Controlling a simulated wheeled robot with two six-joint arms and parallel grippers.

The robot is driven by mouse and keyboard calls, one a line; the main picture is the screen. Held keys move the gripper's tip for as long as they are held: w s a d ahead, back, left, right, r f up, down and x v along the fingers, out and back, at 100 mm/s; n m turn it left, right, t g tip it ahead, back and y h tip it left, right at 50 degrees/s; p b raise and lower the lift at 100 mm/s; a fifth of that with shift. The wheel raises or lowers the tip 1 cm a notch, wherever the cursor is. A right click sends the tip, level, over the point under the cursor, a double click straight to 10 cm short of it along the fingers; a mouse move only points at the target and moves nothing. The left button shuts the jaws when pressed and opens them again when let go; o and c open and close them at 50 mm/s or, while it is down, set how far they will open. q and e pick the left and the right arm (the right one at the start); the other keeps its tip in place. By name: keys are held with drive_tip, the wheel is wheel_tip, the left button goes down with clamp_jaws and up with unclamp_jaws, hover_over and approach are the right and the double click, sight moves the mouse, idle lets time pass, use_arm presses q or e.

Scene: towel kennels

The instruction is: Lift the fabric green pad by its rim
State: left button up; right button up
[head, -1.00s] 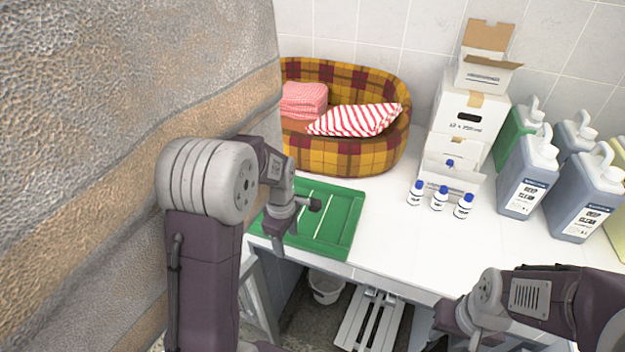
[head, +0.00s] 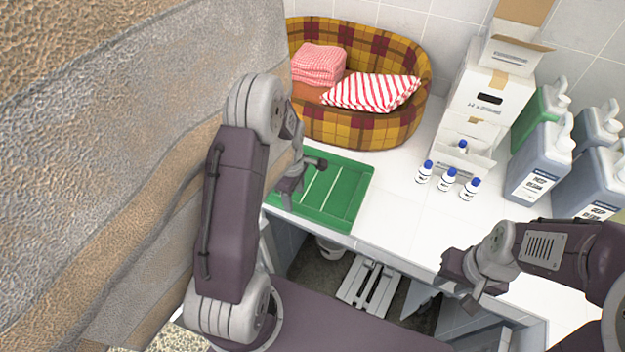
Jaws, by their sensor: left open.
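The green pad (head: 349,196) lies flat on the white counter near its front edge, left of centre. It has a raised rim and pale grooves and looks stiff rather than like cloth. My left gripper (head: 304,181) is open above the left part of the pad, its fingers spread apart and empty. The gripper and forearm hide the pad's left side; I cannot tell whether a finger touches it. My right gripper (head: 462,287) is at the counter's front edge on the right, well away from the pad; its jaw opening is unclear.
A plaid pet bed (head: 365,133) with a folded pink towel (head: 319,63) and a striped cushion (head: 372,93) stands behind the pad. Small blue-capped bottles (head: 447,180), white boxes (head: 488,92) and several jugs (head: 538,160) stand right. A textured wall fills the left. Counter between is clear.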

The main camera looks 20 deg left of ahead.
sight(296, 205)
use_arm(q)
drive_tip(key=shift+s+f, duration=0.15)
drive_tip(key=shift+f, duration=0.05)
drive_tip(key=f+p, duration=0.1)
drive_tip(key=f, duration=0.1)
drive_tip(key=f+p, duration=0.1)
drive_tip(key=shift+d+f, duration=0.2)
drive_tip(key=shift+f, duration=0.2)
drive_tip(key=shift+w+f, duration=0.25)
drive_tip(key=shift+f, duration=0.25)
drive_tip(key=shift+s+r, duration=0.1)
drive_tip(key=shift+s, duration=0.1)
clamp_jaws()
drive_tip(key=shift+w, duration=0.1)
